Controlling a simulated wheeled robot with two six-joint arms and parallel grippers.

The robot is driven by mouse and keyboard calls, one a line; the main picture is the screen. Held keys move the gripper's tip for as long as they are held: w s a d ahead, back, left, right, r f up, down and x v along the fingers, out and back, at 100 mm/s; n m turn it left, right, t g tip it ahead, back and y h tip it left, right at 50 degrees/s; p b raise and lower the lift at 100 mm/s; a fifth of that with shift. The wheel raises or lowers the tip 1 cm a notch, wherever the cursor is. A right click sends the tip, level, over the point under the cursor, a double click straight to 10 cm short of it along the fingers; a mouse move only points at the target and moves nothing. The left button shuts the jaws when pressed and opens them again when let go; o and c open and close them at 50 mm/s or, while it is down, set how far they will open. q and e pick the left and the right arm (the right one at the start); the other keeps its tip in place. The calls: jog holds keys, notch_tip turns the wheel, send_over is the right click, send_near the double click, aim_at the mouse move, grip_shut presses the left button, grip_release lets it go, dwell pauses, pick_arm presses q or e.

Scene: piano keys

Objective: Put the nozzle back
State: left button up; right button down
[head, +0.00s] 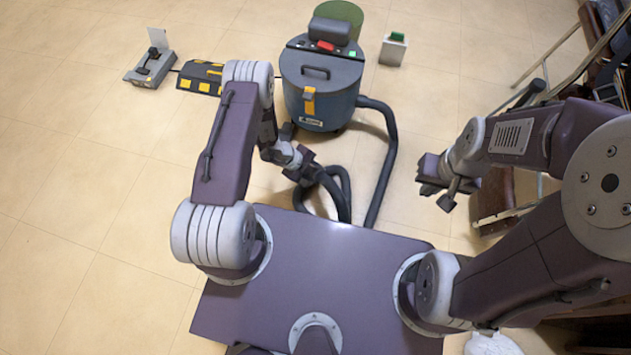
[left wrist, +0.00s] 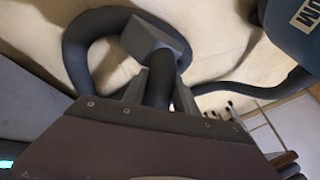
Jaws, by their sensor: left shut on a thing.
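A blue-grey drum vacuum cleaner (head: 325,105) stands on the floor beyond my body. Its dark hose (head: 386,165) leaves the right side, comes down toward me and loops near my left gripper; the hose also shows in the left wrist view (left wrist: 78,50). My left gripper (head: 307,172) is shut on the dark nozzle end of the hose, which passes between the fingers as a dark tube (left wrist: 158,82).
A yellow-and-black striped block (head: 201,78) and a grey pedal-like device (head: 150,68) lie left of the vacuum. A small white box with a green top (head: 393,50) stands right of it. Chair-like frames (head: 540,75) crowd the right edge. The left floor is clear.

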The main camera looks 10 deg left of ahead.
pick_arm(q)
notch_tip(320, 180, down, 4)
jog(key=b, duration=0.3)
jog(key=shift+f+b, duration=0.2)
jog(key=shift+b, duration=0.2)
jog(key=shift+r, duration=0.25)
grip_shut()
jog(key=shift+f, duration=0.15)
jog(key=o, duration=1.2)
grip_release()
